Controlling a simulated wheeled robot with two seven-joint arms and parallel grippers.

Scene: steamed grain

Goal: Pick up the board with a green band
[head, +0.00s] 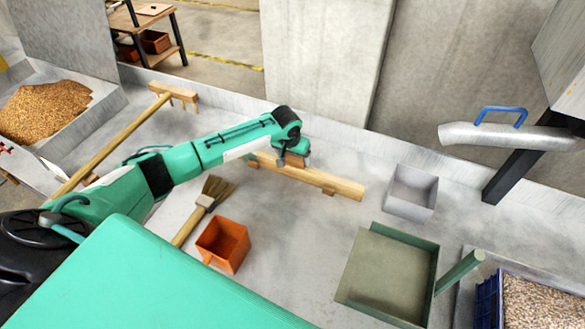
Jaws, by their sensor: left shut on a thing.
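A long pale wooden board (335,184) lies across the grey surface near the back wall, slanting down to the right, with a small foot under it. My left gripper (290,162) is over its left part and shut on it. The gripper and arm hide part of the board there. I cannot clearly make out a green band on the part that shows. My right gripper is not in view.
An orange bin (223,244), a brush (206,200), a grey box (411,192) and a green dustpan (388,275) stand nearby. A long-handled wooden rake (118,140) lies at left. Grain heaps (42,110) fill a trough.

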